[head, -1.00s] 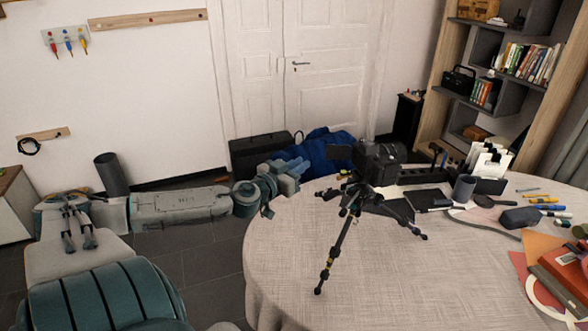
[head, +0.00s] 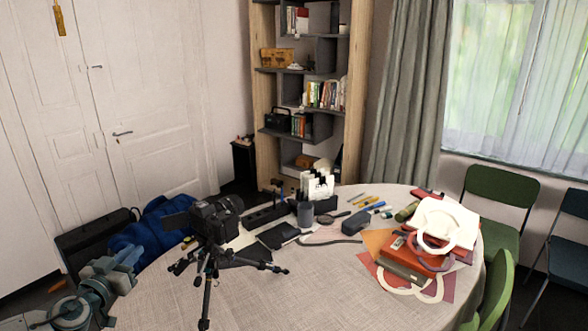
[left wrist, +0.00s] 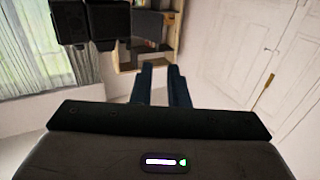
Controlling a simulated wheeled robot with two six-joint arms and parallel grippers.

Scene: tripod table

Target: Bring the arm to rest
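My left gripper (head: 128,254) is at the lower left of the head view, to the left of the tripod and apart from it. In the left wrist view its two dark blue fingers (left wrist: 160,68) point away with a gap between them, and nothing is held. The black camera (head: 216,218) sits on top of the tripod (head: 207,285), which stands upright on the table. Dark parts of the camera (left wrist: 90,22) show at the upper left of the left wrist view. My right gripper is not in view.
The round table (head: 300,290) has clear cloth at its front. Pens, a dark cup (head: 305,214), a pencil case (head: 356,222) and books (head: 408,260) lie farther right. Green chairs (head: 492,190) stand at the right.

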